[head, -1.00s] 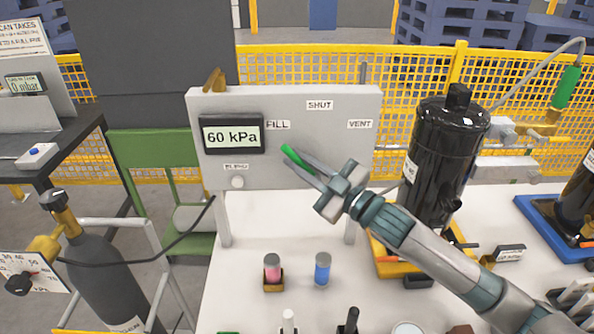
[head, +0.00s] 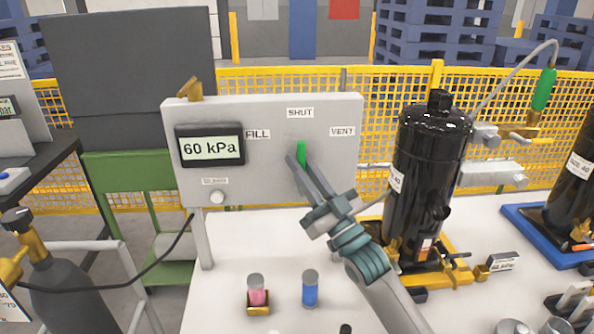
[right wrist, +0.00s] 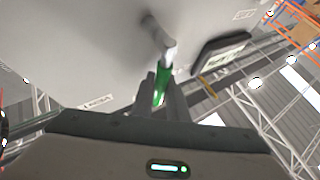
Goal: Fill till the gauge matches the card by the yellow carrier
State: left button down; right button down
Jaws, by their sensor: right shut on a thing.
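The panel (head: 270,180) carries a gauge (head: 210,147) reading 60 kPa and the labels FILL, SHUT and VENT. The green valve handle (head: 301,152) points up toward SHUT. My right gripper (head: 302,165) is shut on the handle; the right wrist view also shows the green handle (right wrist: 162,85) between the fingers. The yellow carrier (head: 452,272) holds a black cylinder (head: 428,175) to the right of the panel. A small card (head: 502,262) stands by the carrier; its print is too small to read surely. My left gripper is out of view.
A pink jar (head: 257,290) and a blue jar (head: 310,288) stand on the white table in front of the panel. A blue carrier (head: 530,228) with another black cylinder is at the right. A gas bottle (head: 75,295) stands at the left. A yellow fence runs behind.

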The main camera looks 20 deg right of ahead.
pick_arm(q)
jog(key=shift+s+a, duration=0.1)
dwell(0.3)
pick_arm(e)
jog(key=c, duration=2)
grip_release()
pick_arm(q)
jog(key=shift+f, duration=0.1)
pick_arm(e)
jog(key=shift+s+d+f, duration=0.1)
